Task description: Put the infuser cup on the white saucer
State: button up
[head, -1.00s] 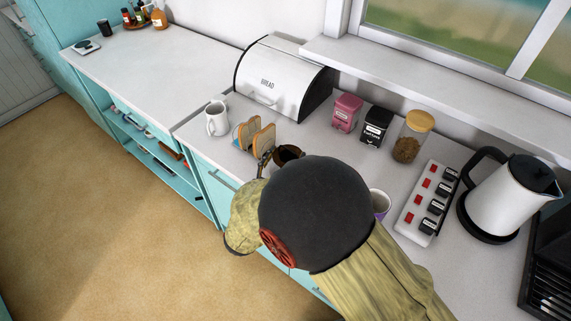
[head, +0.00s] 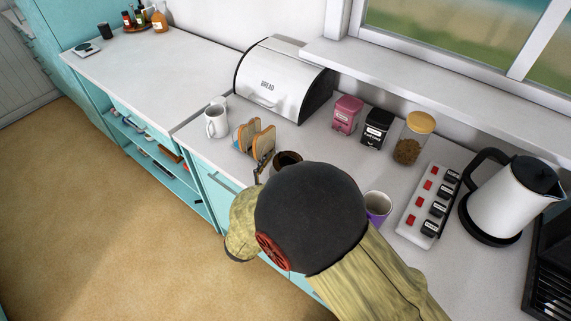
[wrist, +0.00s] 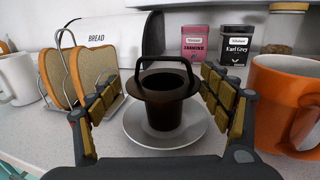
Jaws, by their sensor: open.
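The dark, translucent infuser cup (wrist: 163,112) with a wide rim and a looped black handle stands upright on the white saucer (wrist: 137,131) in the wrist view. In the head view the infuser cup (head: 287,160) shows just beyond my arm, and the saucer is hidden there. My gripper (wrist: 163,88) is open, with one finger to the left and one to the right of the infuser cup. Gaps show between the cup and both fingers.
A toast rack (wrist: 88,75) stands close at left, with a white mug (head: 216,120) beyond it. An orange mug (wrist: 285,100) is close to the right finger. A bread bin (head: 285,78), tins and a purple cup (head: 377,205) are around. The left counter is mostly clear.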

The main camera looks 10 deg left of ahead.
jog(key=shift+r, duration=0.15)
jog(key=shift+s+a, duration=0.15)
jog(key=shift+s, duration=0.15)
jog(key=p+v, duration=0.3)
jog(key=v, duration=0.8)
jog(key=shift+s, duration=0.2)
